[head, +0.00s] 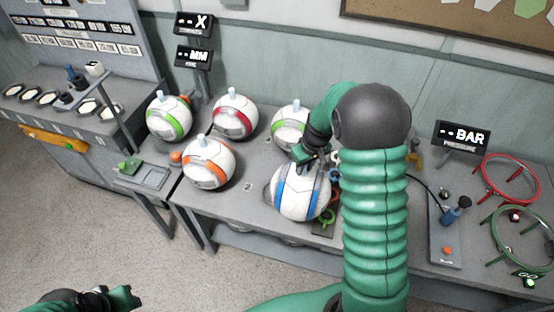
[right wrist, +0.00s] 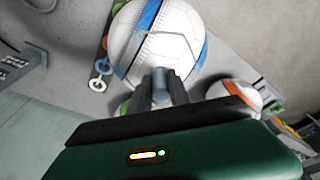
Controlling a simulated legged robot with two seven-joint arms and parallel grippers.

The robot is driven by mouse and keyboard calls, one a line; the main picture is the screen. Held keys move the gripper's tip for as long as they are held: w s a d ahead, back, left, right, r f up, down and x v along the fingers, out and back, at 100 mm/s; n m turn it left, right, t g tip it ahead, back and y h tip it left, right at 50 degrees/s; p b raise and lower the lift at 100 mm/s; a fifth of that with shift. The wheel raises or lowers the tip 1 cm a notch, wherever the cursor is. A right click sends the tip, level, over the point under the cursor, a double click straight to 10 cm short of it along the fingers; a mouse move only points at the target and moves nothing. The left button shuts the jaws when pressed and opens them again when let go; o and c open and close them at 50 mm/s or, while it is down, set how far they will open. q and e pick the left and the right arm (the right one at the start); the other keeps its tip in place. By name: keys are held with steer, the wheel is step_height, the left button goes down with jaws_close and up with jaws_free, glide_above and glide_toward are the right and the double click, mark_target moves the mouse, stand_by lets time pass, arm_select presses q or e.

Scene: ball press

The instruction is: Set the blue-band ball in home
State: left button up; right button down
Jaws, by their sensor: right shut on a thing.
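The blue-band ball (head: 298,196) is white with blue bands and stands at the front of the grey table, beside a dark round mark. My right gripper (head: 306,160) is above it, its fingers partly hidden by my wrist. The right wrist view shows the fingers (right wrist: 161,88) closed on the grey knob at the top of the blue-band ball (right wrist: 152,45). I cannot tell whether the ball touches the table. My left gripper (head: 112,298) is low at the left, away from the table and partly cut off. No place marked home can be read.
An orange-band ball (head: 208,165), a red-band ball (head: 235,119) and green-band balls (head: 168,119) (head: 291,128) stand on the table. Small coloured rings lie right of the blue-band ball. A pressure sign (head: 461,136), red ring stand (head: 507,180) and green ring stand (head: 524,238) are at right.

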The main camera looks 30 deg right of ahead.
steer(key=w+a+f+p, duration=0.1)
steer(key=w+f+p, duration=0.1)
steer(key=w, duration=0.4)
steer(key=w+a+f+p, duration=0.1)
steer(key=w+f+p, duration=0.1)
steer(key=w, duration=0.3)
steer(key=shift+w+a+f+p, duration=0.3)
steer(key=shift+w+f, duration=0.1)
steer(key=shift+f, duration=0.2)
steer(key=c, duration=1.3)
jaws_free()
steer(key=shift+o, duration=0.3)
